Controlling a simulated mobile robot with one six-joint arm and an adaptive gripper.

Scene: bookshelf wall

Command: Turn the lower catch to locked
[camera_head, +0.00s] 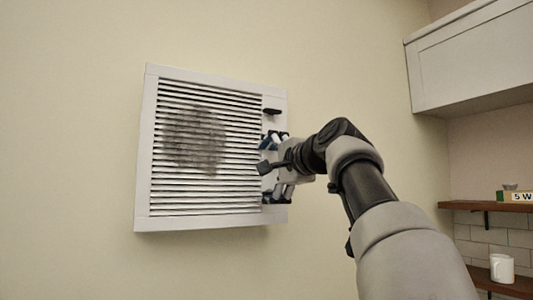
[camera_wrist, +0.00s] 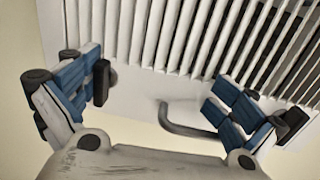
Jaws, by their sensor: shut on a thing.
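The lower catch (camera_wrist: 102,82) is a dark bar on a round boss in the wrist view, on the panel's frame. It lies roughly along the slats. In the head view my gripper (camera_head: 274,165) is at the panel's right edge and hides the lower catch. The upper catch (camera_head: 272,111), dark and nearly level, shows above my gripper.
The white louvred panel (camera_head: 143,150) with a dark smudge (camera_head: 195,138) is on the wall. A grey curved handle (camera_wrist: 180,129) stands out between my fingers. A white cabinet (camera_head: 470,65) hangs at the right, above a wooden shelf (camera_head: 485,206) and a white mug (camera_head: 502,267).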

